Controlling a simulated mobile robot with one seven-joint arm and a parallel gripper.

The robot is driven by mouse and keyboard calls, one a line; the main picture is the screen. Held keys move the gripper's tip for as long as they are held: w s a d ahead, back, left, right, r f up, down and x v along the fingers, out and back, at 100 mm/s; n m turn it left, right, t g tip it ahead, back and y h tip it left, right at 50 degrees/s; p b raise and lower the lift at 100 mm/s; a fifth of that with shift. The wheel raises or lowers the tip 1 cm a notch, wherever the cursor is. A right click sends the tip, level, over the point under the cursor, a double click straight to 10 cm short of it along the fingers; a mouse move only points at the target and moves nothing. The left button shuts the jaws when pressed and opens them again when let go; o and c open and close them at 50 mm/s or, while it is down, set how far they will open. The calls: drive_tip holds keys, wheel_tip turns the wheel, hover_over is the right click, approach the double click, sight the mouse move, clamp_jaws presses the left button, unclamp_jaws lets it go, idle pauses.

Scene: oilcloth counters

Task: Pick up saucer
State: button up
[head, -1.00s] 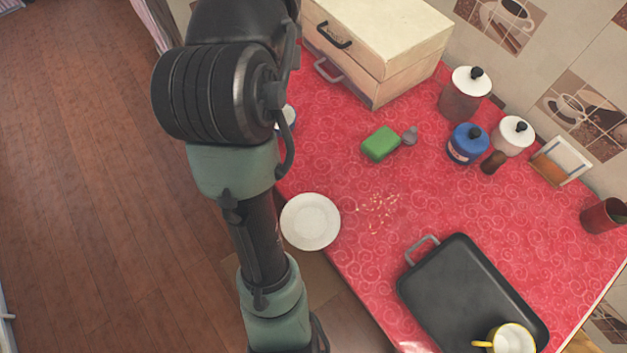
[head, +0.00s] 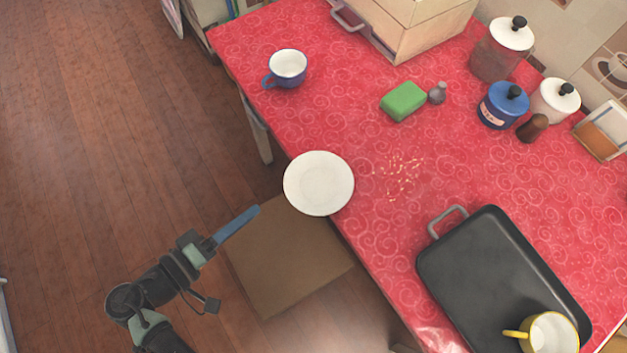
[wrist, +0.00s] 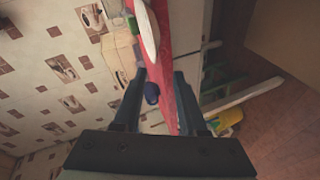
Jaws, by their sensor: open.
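The white saucer (head: 318,183) lies at the near left edge of the red counter, slightly overhanging it. My gripper (head: 256,209) is off the counter, left of and below the saucer in the head view, pointing toward it with a gap between. In the wrist view my gripper (wrist: 160,75) is open and nothing sits between its fingers. The saucer appears nearly edge-on ahead as a white shape (wrist: 148,32) at the top of that view.
A blue cup (head: 287,68) stands at the upper left. A green sponge (head: 404,101), lidded jars (head: 503,105) and a wooden box (head: 420,30) are farther back. Crumbs (head: 400,178) lie right of the saucer. A black tray (head: 490,270) holds a yellow-handled cup (head: 553,334).

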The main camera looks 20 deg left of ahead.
sight(319, 183)
drive_tip(key=x, duration=0.9)
drive_tip(key=shift+w+d, duration=0.25)
drive_tip(key=shift+w, duration=0.1)
drive_tip(key=shift+r, duration=0.1)
clamp_jaws()
idle(0.9)
